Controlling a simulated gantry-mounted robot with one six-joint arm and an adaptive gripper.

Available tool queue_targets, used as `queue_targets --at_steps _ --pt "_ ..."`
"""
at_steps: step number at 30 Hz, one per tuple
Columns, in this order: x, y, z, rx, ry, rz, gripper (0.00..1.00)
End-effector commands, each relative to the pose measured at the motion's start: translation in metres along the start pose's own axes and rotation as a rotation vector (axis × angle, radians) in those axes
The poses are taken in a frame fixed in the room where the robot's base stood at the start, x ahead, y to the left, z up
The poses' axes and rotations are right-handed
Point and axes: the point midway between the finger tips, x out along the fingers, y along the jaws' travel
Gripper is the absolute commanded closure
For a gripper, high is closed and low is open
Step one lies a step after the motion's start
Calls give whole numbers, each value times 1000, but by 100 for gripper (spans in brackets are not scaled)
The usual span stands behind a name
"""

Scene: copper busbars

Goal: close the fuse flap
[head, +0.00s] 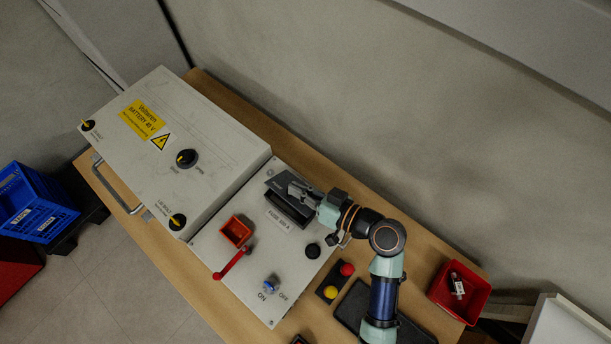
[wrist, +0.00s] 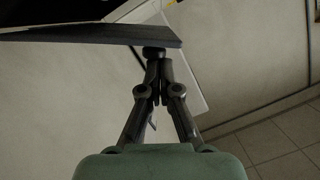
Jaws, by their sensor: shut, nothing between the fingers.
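The dark fuse flap (head: 281,183) stands raised over the dark fuse opening (head: 287,209) on the light grey panel, above the "FUSE 300 A" label. My gripper (head: 294,188) is shut and empty, with its fingertips at the right part of the flap. In the wrist view the shut fingertips (wrist: 155,53) are just below the edge of a dark flat plate (wrist: 95,35), which looks like the flap. I cannot tell whether they touch it. The inside of the fuse opening is partly hidden by the flap and gripper.
A red lever (head: 232,264), a red square box (head: 236,231), a blue ON/OFF knob (head: 270,286) and a black knob (head: 312,251) sit on the panel. The large grey battery box (head: 205,120) rises at left. A red bin (head: 460,292) stands at right.

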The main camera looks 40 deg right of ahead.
Motion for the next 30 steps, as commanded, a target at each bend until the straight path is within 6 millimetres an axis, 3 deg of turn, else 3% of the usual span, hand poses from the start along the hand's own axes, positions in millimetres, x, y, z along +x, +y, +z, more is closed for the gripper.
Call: queue_targets --at_steps 1,15,30 --pt "2 -1 9 -41 -1 9 100" --pt "11 -12 43 -408 -1 106 100" --pt "14 -15 52 -549 -1 143 100"
